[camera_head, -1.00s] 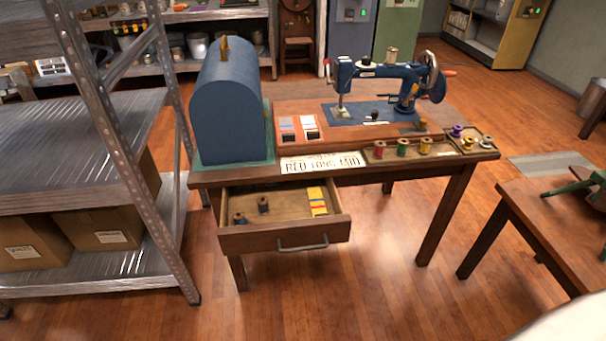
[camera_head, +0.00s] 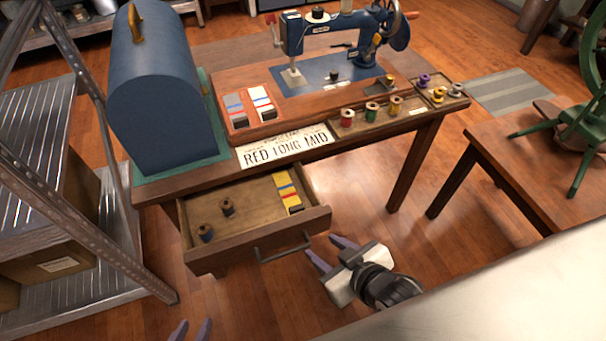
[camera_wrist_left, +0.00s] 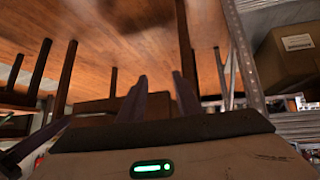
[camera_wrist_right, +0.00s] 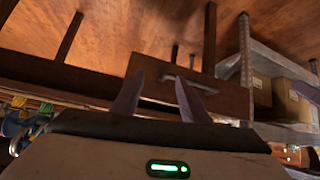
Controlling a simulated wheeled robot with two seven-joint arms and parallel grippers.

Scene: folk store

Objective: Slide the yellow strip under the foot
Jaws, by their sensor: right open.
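The yellow strip (camera_head: 287,188), with red and blue marks, lies in the right side of the open drawer (camera_head: 297,237) under the table. The blue sewing machine (camera_head: 335,30) stands on the table; its presser foot (camera_head: 293,77) is over the blue base plate, at the machine's left end. My right gripper (camera_head: 325,251) is open and empty, low in front of the drawer's right corner; its fingers also show in the right wrist view (camera_wrist_right: 160,98). My left gripper (camera_head: 191,332) shows only fingertips at the bottom edge; its fingers stand apart and empty in the left wrist view (camera_wrist_left: 158,97).
Two dark spools (camera_head: 227,207) lie in the drawer. Grey and white strips (camera_head: 262,103), a spool tray (camera_head: 372,120) and a blue domed case (camera_head: 165,100) share the tabletop. A metal shelf (camera_head: 85,190) stands left.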

